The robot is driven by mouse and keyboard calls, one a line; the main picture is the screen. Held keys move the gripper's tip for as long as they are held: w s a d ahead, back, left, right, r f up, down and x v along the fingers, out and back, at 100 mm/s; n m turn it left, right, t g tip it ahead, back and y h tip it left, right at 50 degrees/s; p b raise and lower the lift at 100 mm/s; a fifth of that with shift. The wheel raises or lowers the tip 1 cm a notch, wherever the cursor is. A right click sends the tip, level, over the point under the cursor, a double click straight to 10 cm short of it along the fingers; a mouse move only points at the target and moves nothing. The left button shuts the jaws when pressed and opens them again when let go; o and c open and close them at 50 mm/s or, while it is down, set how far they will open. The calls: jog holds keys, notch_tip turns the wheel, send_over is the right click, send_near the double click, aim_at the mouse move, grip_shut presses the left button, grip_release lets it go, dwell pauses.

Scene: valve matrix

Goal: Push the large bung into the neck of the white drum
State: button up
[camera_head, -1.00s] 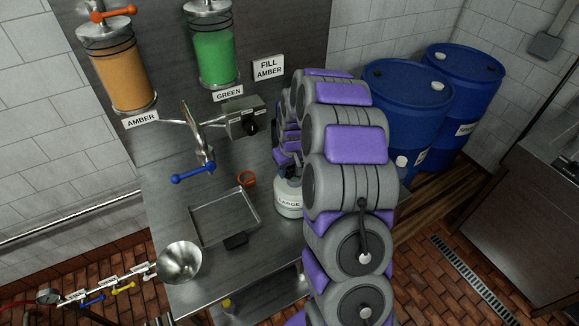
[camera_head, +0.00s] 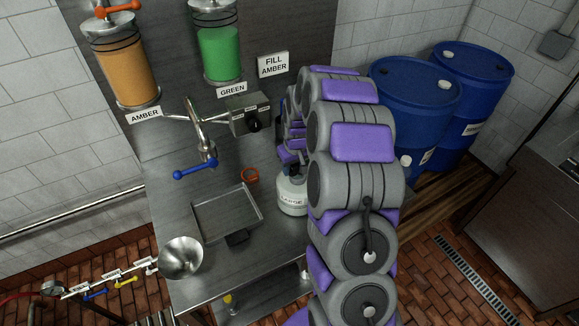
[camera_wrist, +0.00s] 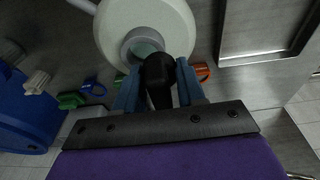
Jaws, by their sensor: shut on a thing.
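The white drum (camera_head: 292,197), with a label reading LARGE, stands on the steel bench just left of my arm in the head view. In the wrist view the drum (camera_wrist: 115,22) is at the top, its round open neck (camera_wrist: 140,45) facing the camera. My gripper (camera_wrist: 159,82) is shut on the black bung (camera_wrist: 160,72), which sits between the two blue fingers. The bung overlaps the neck's lower right edge in the wrist view. I cannot tell whether it touches the neck. In the head view my arm hides most of the gripper.
An orange ring (camera_head: 250,175) lies beside the drum. A shallow tray (camera_head: 226,214) and a steel bowl (camera_head: 181,257) are further left. A tap with a blue handle (camera_head: 195,169) hangs above the bench. Blue barrels (camera_head: 415,95) stand behind right. A green piece (camera_wrist: 70,100) lies near the drum.

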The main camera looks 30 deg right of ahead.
jog(key=shift+d+f, duration=0.15)
jog(key=shift+d, duration=0.85)
jog(key=shift+a+r, duration=0.2)
jog(key=shift+a, duration=1.55)
jog(key=shift+d+f, duration=0.15)
jog(key=shift+d, duration=2.85)
jog(key=shift+a, duration=1.4)
jog(key=shift+d, duration=0.1)
jog(key=shift+d, duration=0.3)
jog(key=shift+a, duration=0.35)
jog(key=shift+a+f, duration=0.1)
jog(key=shift+f, duration=0.1)
